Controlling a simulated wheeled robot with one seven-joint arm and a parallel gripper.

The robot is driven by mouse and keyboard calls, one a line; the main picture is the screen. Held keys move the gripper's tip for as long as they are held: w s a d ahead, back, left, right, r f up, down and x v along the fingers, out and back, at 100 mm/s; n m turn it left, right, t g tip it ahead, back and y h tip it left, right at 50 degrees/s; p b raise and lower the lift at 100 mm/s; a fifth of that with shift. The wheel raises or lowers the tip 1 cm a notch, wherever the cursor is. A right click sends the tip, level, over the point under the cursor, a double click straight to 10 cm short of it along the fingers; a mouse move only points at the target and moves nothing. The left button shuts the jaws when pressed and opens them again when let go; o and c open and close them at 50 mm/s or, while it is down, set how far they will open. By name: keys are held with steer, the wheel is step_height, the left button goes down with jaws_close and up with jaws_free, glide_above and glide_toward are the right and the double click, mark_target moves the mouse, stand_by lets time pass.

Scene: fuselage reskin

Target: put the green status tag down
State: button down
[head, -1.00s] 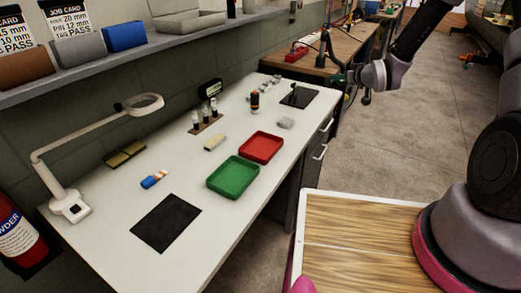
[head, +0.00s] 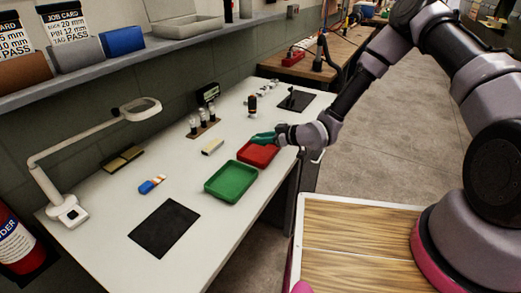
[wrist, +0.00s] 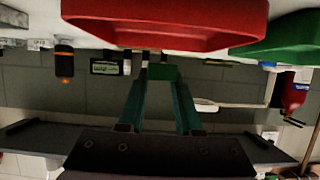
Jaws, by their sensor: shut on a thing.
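My gripper (head: 262,139) has teal fingers and is low over the far edge of the red tray (head: 258,157) in the head view. In the wrist view my gripper (wrist: 162,76) is shut on the green status tag (wrist: 163,72), a small green block between the fingertips. In the head view the tag cannot be told apart from the fingers. The red tray fills the top of the wrist view (wrist: 165,25). The green tray (head: 231,181) is nearer and to the left of the red one, and is empty.
A black mat (head: 166,228) lies at the near left, and another dark mat (head: 296,100) at the far end. A rack of vials (head: 204,124), a pale block (head: 212,146), an orange-banded bottle (head: 252,105) and a magnifier lamp (head: 68,210) stand on the white bench (head: 120,210).

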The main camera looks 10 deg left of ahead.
mark_target(262, 154)
steer(key=shift+f, duration=2.35)
steer(key=shift+f, duration=0.1)
steer(key=c, duration=0.6)
jaws_free()
steer(key=shift+d+r, duration=0.2)
steer(key=v, duration=1.1)
steer(key=shift+s+d+r, duration=0.1)
steer(key=shift+d+r, duration=0.05)
steer(key=shift+d, duration=0.15)
